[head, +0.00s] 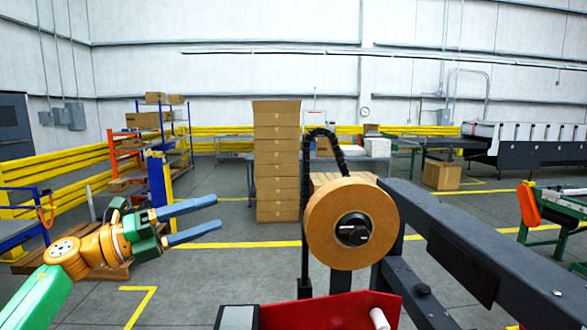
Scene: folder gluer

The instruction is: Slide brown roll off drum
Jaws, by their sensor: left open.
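The brown roll (321,222) is on the drum in the head view, right of the middle. The drum's black hub (353,230) shows in the roll's centre. The roll stands upright with its flat face toward me. My left gripper (217,215) is to the left of the roll, apart from it. Its two blue fingers are spread and point right, with nothing between them. My right gripper does not show.
A dark machine beam (480,240) runs from behind the roll to the lower right. A red tray-like part (330,312) lies below the roll. A black cable chain (322,134) arches above it. A tall stack of cartons (277,160) stands behind. Floor is open between gripper and roll.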

